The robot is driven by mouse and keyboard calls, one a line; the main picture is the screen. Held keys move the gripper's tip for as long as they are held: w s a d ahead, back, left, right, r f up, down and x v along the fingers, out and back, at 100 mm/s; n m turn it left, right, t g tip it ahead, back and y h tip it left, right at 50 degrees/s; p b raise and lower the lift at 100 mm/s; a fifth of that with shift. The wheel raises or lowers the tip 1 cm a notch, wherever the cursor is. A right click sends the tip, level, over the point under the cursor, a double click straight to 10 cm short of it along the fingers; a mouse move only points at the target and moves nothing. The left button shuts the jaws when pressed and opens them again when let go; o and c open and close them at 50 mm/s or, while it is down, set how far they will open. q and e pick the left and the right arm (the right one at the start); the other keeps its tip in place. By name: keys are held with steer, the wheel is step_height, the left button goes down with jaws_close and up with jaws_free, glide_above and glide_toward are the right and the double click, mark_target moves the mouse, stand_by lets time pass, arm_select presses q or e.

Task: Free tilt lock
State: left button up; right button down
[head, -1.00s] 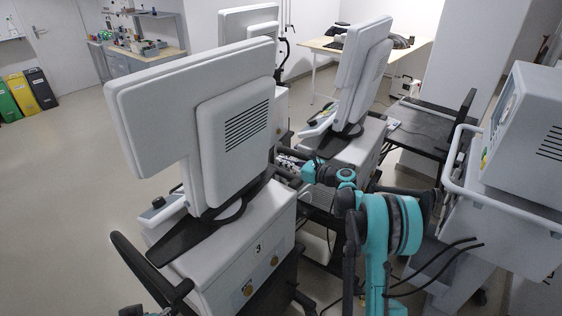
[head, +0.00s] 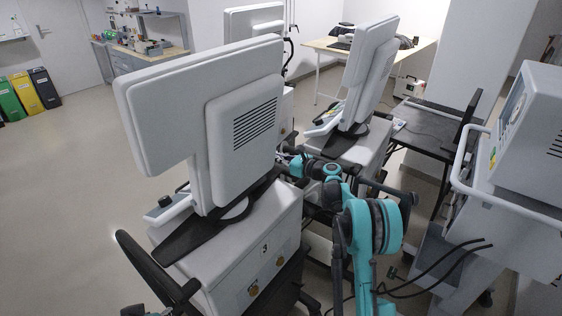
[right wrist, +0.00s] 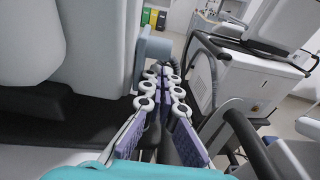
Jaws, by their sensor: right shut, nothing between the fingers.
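Contact cannot be told. In the head view the right gripper (head: 290,157) is partly hidden behind the screen's right edge. My left gripper is not in view.
A second ventilator screen (head: 370,70) stands behind, and a third (head: 253,22) farther back. Another machine with a white rail (head: 462,160) is at right. A black-topped table (head: 428,127) stands behind my right arm. The floor at left is clear.

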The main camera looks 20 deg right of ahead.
steer(key=x, duration=0.4)
steer(key=shift+b, duration=0.35)
steer(key=shift+w+a+r+t+y, duration=0.3)
steer(key=shift+w+r+t, duration=0.15)
steer(key=shift+r+t, duration=0.1)
steer(key=shift+s, duration=0.15)
stand_by(1.0)
